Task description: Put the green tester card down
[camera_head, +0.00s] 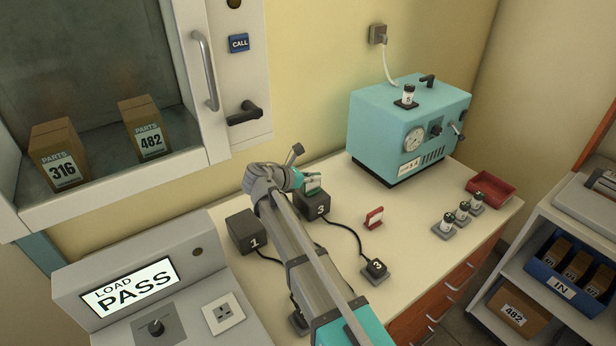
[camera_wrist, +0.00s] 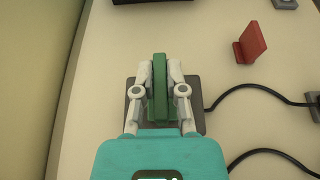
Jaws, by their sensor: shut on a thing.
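The green tester card (camera_wrist: 159,88) stands on edge between the two fingers of my gripper (camera_wrist: 160,90) in the wrist view. My gripper is shut on it from both sides. In the head view my gripper (camera_head: 304,181) is at the back of the worktop, over the dark box marked 3 (camera_head: 313,206). The same dark box (camera_wrist: 197,91) shows beneath the card and fingers in the wrist view. I cannot tell whether the card touches the box.
A red card (camera_head: 374,217) stands on the worktop (camera_head: 400,238), right of box 3. Box 1 (camera_head: 246,232) is to the left. A teal machine (camera_head: 408,130) stands at the back. The screen (camera_head: 130,287) reads LOAD PASS.

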